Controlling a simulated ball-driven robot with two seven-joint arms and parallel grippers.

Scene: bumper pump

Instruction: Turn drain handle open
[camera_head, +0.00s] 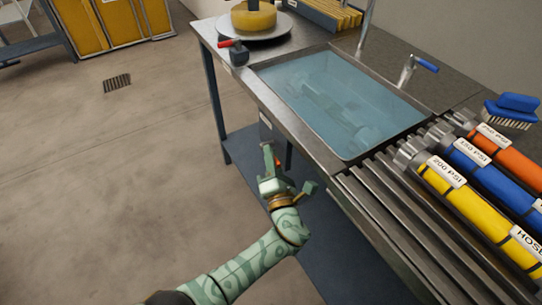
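A sink (345,101) full of bluish water is set in the metal bench, with a dark shape under the water. My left gripper (290,168) is below the sink's front edge, at the left of the bench. Its two fingers are spread apart. A small red-orange piece (278,162) shows close by the left finger; it may be the drain handle, mostly hidden by the gripper. I cannot tell whether they touch. A grey panel (267,128) hangs under the sink just above it. My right gripper is not in view.
A faucet with a blue handle (426,65) is behind the sink. A red-handled dark block (237,53) sits at the bench's left corner. Labelled yellow (466,205), blue and orange tubes lie on a slatted rack at right, near a blue brush (513,109). The floor at left is clear.

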